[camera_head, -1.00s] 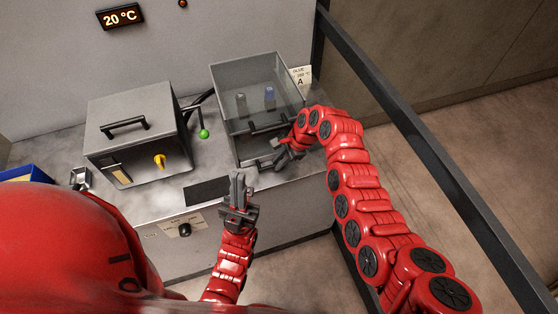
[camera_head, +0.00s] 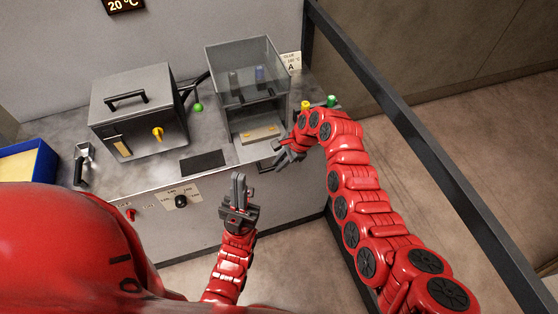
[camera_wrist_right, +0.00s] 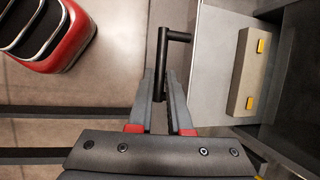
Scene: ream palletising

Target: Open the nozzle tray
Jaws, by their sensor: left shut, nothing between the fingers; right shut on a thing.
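The nozzle tray (camera_head: 245,140) shows as a pale grey surface at the lower front of the glass-sided cabinet (camera_head: 245,75). A grey block with yellow pieces (camera_head: 260,133) lies there; the block also shows in the right wrist view (camera_wrist_right: 247,72). My right gripper (camera_head: 283,155) is at the tray's front right. In the right wrist view it (camera_wrist_right: 160,85) is shut on a black bar handle (camera_wrist_right: 162,50), left of the pale surface. Its join to the tray is unclear. My left gripper (camera_head: 239,182) is shut and empty, in front of the bench.
A grey box with a black handle and yellow knob (camera_head: 140,110) stands left, with a green-tipped lever (camera_head: 198,107) beside it. A blue bin (camera_head: 28,162) is at far left. A dark rail (camera_head: 380,95) runs along the right. A dark pad (camera_head: 203,162) lies on the bench.

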